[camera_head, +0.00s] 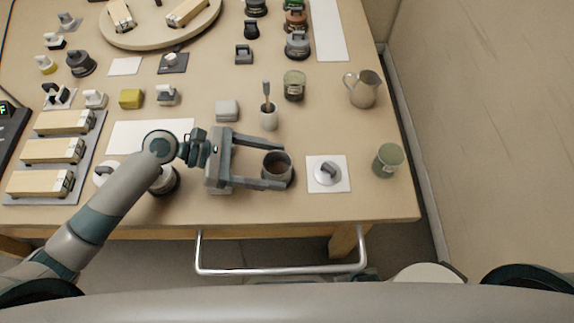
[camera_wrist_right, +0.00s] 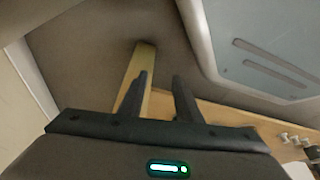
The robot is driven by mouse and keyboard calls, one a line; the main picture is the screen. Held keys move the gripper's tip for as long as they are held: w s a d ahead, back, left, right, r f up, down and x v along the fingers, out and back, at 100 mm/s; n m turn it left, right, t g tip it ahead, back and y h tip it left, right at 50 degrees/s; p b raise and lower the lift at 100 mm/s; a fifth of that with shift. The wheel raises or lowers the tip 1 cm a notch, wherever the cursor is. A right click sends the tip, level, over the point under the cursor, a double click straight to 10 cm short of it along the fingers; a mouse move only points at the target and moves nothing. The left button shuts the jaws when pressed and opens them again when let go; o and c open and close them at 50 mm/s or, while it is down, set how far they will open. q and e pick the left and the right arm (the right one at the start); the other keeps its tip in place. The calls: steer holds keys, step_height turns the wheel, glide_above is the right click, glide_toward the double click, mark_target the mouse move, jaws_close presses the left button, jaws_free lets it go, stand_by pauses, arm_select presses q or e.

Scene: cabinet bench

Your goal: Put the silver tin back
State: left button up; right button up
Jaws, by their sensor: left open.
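A round grey open-topped tin (camera_head: 277,160) with a brown inside stands near the front edge of the bench in the head view. It looks like the silver tin, but I cannot be sure. My left gripper (camera_head: 284,167) is open, with one finger on each side of this tin; I cannot tell whether they touch it. A silver lid with a knob (camera_head: 328,173) lies on a white square mat (camera_head: 343,187) to the right of the tin. In the right wrist view, my right gripper (camera_wrist_right: 161,77) is open and empty, away from the bench top.
A green cup (camera_head: 388,160) and a jug (camera_head: 363,89) stand at the right. A white pot with a brush (camera_head: 269,117) and a green jar (camera_head: 294,86) stand behind the tin. A metal rail (camera_head: 280,271) runs along the front.

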arm_select(q)
steer(key=v, duration=0.5)
steer(key=shift+a, duration=0.2)
steer(key=shift+a+r, duration=0.2)
steer(key=shift+a, duration=0.2)
arm_select(e)
steer(key=shift+s+d+f, duration=0.1)
steer(key=shift+s+d, duration=0.15)
steer(key=shift+d, duration=0.55)
steer(key=shift+a, duration=0.3)
steer(key=shift+s+a+f+g, duration=0.1)
steer(key=shift+s+f+g, duration=0.05)
steer(key=shift+s+g, duration=0.15)
steer(key=shift+w+d, duration=0.2)
